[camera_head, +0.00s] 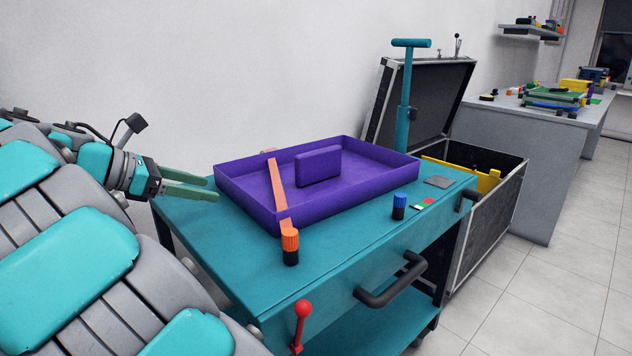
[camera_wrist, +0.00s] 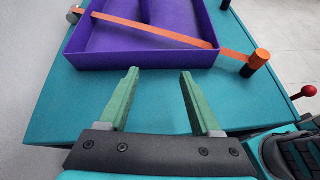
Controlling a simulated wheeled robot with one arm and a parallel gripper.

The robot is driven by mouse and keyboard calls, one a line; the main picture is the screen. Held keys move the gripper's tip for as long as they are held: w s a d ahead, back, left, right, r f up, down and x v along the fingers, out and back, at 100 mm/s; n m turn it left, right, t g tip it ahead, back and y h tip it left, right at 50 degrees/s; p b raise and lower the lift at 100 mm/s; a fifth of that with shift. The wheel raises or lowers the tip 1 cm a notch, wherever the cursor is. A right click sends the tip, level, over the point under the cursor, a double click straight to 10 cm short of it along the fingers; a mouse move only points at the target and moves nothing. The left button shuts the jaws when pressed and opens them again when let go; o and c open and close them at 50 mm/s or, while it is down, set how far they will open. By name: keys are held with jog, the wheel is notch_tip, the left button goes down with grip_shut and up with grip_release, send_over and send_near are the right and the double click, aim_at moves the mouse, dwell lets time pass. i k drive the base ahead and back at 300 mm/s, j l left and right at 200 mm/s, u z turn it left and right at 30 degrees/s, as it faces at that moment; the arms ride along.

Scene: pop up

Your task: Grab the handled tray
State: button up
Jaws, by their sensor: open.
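The purple tray (camera_head: 352,196) lies on the teal cart top. It has low walls and an upright purple block-like piece (camera_head: 318,166) inside it, perhaps the handle. An orange strap (camera_head: 276,188) crosses the tray near its left end. My gripper (camera_head: 211,188) is open and empty, to the left of the tray and apart from it. In the wrist view, the green fingers of my gripper (camera_wrist: 158,78) point toward the near wall of the tray (camera_wrist: 140,58), with a gap of bare cart top between. The orange strap (camera_wrist: 150,30) runs across the tray there.
A teal post (camera_head: 405,95) rises behind. An open black case (camera_head: 490,215) stands to the right.

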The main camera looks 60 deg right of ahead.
aim_at(321, 179)
jog(key=k+l, duration=0.1)
jog(key=l, duration=0.5)
jog(key=k+l, duration=0.1)
jog(key=l, duration=0.5)
